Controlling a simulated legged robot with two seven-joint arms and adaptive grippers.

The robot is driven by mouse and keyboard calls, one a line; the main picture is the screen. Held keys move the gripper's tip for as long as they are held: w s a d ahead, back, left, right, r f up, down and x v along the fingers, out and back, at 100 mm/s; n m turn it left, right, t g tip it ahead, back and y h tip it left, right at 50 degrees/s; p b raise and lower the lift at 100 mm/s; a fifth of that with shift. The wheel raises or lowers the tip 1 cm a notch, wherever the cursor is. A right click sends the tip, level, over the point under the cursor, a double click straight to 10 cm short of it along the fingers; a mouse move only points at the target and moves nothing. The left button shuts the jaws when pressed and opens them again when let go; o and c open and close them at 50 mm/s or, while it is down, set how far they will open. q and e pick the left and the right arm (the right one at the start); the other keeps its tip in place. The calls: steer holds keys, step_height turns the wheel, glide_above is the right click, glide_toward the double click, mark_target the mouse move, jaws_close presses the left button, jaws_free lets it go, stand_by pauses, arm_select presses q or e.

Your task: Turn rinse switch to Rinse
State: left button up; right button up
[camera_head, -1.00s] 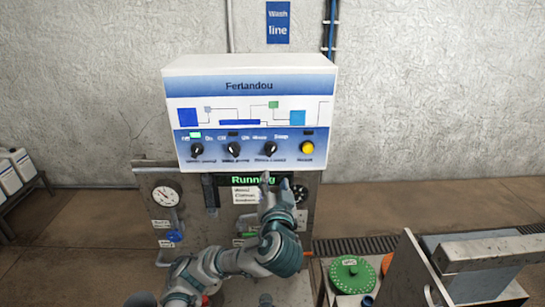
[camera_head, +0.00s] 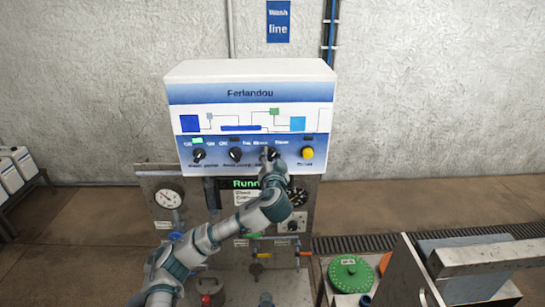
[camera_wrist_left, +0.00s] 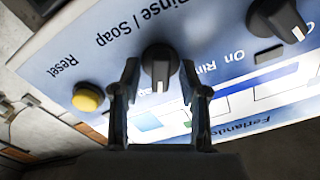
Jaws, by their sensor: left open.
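The pointer mark faces the panel's upper edge. My left gripper (camera_wrist_left: 159,72) is open, with one finger on each side of the knob; whether they touch it I cannot tell. In the head view the gripper (camera_head: 269,161) is at the third knob (camera_head: 272,153) of the white and blue control panel (camera_head: 250,94) and partly hides it. My right gripper is not in view.
A yellow reset button (camera_wrist_left: 88,97) sits beside the switch; it also shows in the head view (camera_head: 307,153). Another black knob (camera_head: 235,155) is on the other side. Below are a gauge (camera_head: 168,196) and a green display (camera_head: 246,184). A green lid (camera_head: 350,274) stands at lower right.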

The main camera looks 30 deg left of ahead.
arm_select(q)
jaws_close()
steer(key=shift+f+n+b, duration=0.25)
steer(key=shift+n+b, duration=0.35)
steer(key=shift+b, duration=0.4)
steer(key=n+b, duration=0.4)
steer(key=shift+f+b, duration=0.1)
steer(key=shift+b, duration=0.25)
steer(key=n+b, duration=0.2)
steer(key=n, duration=0.1)
steer(key=shift+n, duration=0.3)
steer(key=shift+s+a+r+n+b, duration=0.15)
steer(key=shift+n+b, duration=0.1)
steer(key=shift+n, duration=0.5)
steer(key=shift+w+d+r+n+b, duration=0.1)
steer(key=shift+n+b, duration=0.15)
steer(key=shift+n, duration=0.5)
steer(key=shift+a, duration=0.1)
